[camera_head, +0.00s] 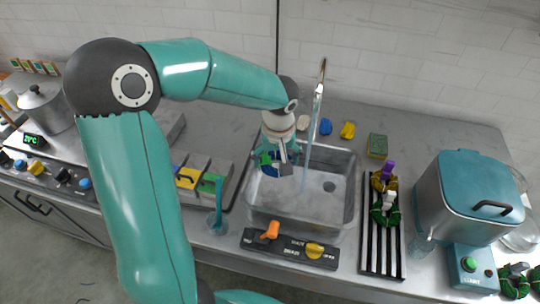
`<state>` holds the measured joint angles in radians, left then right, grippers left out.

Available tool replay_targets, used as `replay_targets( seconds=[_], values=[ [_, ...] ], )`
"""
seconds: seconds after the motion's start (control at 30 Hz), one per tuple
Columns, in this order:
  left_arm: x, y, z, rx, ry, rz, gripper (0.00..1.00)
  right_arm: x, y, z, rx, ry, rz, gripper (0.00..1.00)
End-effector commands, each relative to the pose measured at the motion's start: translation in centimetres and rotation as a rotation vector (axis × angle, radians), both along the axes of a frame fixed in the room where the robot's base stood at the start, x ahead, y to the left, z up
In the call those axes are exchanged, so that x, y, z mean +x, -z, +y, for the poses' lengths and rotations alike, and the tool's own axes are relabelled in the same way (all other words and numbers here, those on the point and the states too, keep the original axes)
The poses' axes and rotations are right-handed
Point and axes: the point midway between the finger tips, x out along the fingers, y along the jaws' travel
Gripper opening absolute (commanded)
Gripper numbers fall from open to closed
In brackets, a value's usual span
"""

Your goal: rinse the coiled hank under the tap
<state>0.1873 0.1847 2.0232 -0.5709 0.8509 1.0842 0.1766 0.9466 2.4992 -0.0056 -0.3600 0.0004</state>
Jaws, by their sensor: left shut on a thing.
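My left gripper (283,158) reaches down over the left part of the metal sink (345,205) and is shut on a small coiled hank (265,158) with green and blue parts. The gripper partly hides the hank. The tall tap (318,92) stands behind the sink, and a pale stream of water (308,150) falls from it into the basin. The gripper and hank are left of the stream and look apart from it. My right gripper is not in view.
An orange knob (271,230) and a yellow knob (314,250) sit on a panel before the sink. A slatted rack (370,250) with coiled skeins (385,215) is right of it, then a teal-lidded machine (470,185).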

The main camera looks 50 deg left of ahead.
Motion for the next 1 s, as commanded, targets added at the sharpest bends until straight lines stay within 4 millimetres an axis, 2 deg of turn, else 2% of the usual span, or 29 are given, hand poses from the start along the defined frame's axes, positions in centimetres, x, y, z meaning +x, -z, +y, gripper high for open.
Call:
replay_targets(
  seconds=[0.1,0.7,1.0],
  values=[
    [0.8,0.9,-0.6,-0.001,0.001,0.001,0.62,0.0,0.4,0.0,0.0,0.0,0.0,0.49],
    [0.6,7.1,-0.4,-0.001,-0.002,0.0,0.62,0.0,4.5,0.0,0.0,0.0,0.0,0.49],
    [2.5,6.6,-1.9,0.0,-0.001,0.0,0.62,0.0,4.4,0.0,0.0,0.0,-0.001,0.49]
  ],
)
